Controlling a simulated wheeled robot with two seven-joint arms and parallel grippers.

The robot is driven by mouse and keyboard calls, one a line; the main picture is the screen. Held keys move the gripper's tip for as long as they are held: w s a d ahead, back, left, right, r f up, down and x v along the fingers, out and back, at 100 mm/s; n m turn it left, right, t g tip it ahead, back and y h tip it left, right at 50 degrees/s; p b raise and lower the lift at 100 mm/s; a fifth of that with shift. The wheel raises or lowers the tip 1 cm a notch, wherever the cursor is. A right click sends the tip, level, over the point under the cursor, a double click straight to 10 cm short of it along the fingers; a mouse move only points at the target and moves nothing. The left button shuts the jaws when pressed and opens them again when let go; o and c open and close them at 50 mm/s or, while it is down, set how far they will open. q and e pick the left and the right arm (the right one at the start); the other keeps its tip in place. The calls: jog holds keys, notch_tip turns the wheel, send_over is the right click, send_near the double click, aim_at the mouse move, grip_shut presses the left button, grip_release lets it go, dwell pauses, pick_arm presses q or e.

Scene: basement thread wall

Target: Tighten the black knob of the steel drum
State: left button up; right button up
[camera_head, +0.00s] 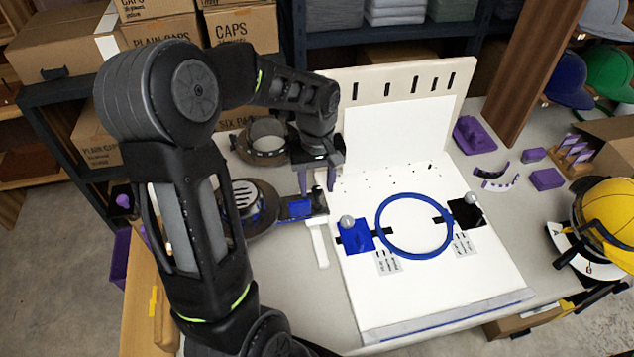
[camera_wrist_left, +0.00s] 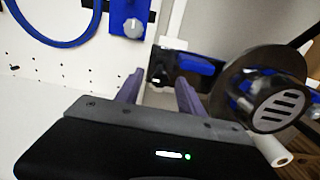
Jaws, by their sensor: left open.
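A dark round drum-like unit (camera_head: 262,215) with a slotted grey round face (camera_head: 243,195) is at the left of the bench, partly hidden by my left arm. In the wrist view, its dark disc (camera_wrist_left: 232,88) and slotted black-rimmed end (camera_wrist_left: 280,102) are at the right. I cannot tell which part is the black knob. Another grey, dark-rimmed round thing (camera_head: 268,133) stands behind it. My left gripper (camera_head: 318,182) is open, its purple fingers apart and empty, above a blue-and-black piece (camera_head: 300,207). That piece shows beyond the fingers (camera_wrist_left: 158,92) in the wrist view (camera_wrist_left: 190,64).
A white board (camera_head: 440,290) holds a blue ring (camera_head: 416,254) between two clamps with grey knobs. An upright pegboard (camera_head: 400,85) stands behind. A white tube (camera_head: 318,243) lies near the gripper.

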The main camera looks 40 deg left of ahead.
pick_arm(q)
jog(key=shift+c, duration=0.3)
grip_shut()
